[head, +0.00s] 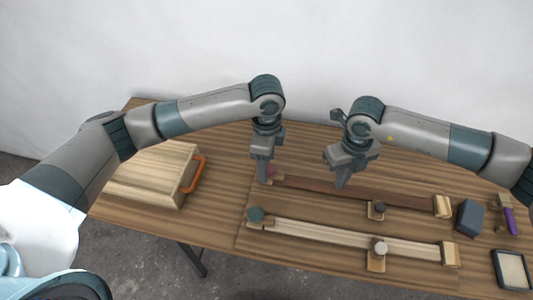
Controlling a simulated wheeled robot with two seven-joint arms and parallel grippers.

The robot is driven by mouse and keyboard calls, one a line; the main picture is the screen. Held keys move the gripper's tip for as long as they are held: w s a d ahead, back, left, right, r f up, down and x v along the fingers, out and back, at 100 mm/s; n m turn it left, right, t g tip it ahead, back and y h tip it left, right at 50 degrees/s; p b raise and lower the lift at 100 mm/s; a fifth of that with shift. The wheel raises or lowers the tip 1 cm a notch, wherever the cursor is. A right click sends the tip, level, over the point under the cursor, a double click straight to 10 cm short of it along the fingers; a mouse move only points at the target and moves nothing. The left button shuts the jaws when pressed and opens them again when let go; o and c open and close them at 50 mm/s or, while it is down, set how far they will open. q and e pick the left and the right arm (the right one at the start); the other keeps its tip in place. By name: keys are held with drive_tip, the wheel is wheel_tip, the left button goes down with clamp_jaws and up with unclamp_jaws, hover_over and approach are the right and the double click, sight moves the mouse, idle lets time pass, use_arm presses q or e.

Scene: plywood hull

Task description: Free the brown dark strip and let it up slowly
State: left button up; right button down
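The brown dark strip (310,187) lies along the table, from a pink knob (271,170) at its left end to a pale wood block (442,206) at its right end. A dark-topped peg on a small wood block (376,210) stands at its front edge. My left gripper (264,178) points down at the strip's left end, right beside the pink knob. Whether its fingers hold the knob is hidden. My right gripper (341,183) points down over the left-middle of the strip, its fingers together. Its tips are at or just above the strip; I cannot tell if they touch.
A pale strip (340,235) lies parallel in front, with a green knob (256,216) and a grey-topped peg (378,248). A wooden case (150,175) with an orange handle stands left. A blue-grey block (469,217), purple-handled tool (509,219) and dark-framed tray (497,268) are right.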

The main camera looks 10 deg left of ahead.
use_arm(q)
drive_tip(key=shift+f, duration=0.45)
drive_tip(key=c, duration=1.1)
use_arm(e)
drive_tip(key=shift+f, duration=0.45)
